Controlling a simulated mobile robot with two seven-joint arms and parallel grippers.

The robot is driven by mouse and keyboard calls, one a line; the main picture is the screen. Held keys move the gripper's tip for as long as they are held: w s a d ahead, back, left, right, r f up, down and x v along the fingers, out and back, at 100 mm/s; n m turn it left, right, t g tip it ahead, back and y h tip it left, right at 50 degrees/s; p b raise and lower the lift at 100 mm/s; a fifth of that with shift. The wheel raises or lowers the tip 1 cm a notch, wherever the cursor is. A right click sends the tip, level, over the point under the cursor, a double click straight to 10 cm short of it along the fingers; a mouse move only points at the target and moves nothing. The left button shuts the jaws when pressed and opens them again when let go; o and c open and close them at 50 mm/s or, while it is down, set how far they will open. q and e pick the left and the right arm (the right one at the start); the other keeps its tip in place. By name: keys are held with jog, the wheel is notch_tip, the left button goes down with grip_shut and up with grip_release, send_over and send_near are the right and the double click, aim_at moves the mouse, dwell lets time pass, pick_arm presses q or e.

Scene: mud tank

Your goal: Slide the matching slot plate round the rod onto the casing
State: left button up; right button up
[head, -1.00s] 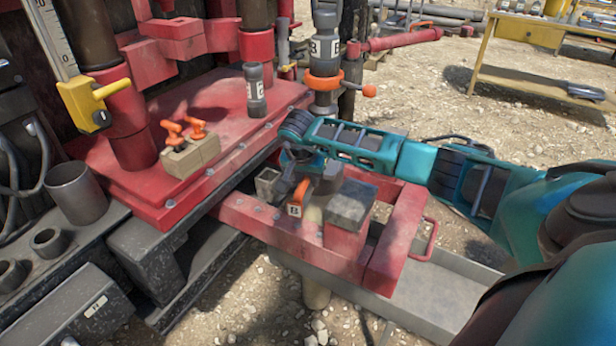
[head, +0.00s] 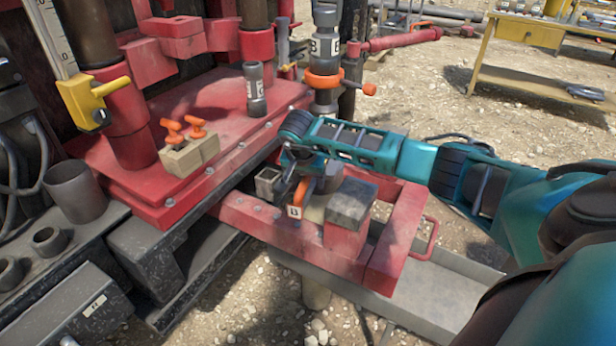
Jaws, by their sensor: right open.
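A slot plate with an orange handle (head: 306,186) and a white tag marked B (head: 295,211) sits in the red frame beside the platform. My right gripper (head: 299,187) reaches down from the teal arm to this handle. It is open, with its dark fingers at the handle; whether they touch it I cannot tell. A pale upright tube (head: 316,207) shows just behind the plate, partly hidden, and continues below the frame (head: 316,292). I cannot tell rod from casing there, nor whether the plate surrounds the tube. My left gripper is out of view.
The red frame (head: 394,240) has a grey block (head: 350,204) right of the plate and a small open box (head: 268,182) to its left. A tan block with orange handles (head: 190,153) and a dark fitting (head: 255,90) stand on the red platform (head: 225,120). A labelled column (head: 325,47) rises behind.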

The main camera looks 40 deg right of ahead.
jog(key=shift+s+f, duration=0.15)
jog(key=shift+f, duration=0.05)
jog(key=shift+a+r, duration=0.1)
jog(key=shift+r, duration=0.3)
jog(key=p+v, duration=0.1)
jog(key=v, duration=1)
jog(key=shift+r, duration=0.2)
jog(key=shift+a+r, duration=0.15)
jog(key=shift+r, duration=0.35)
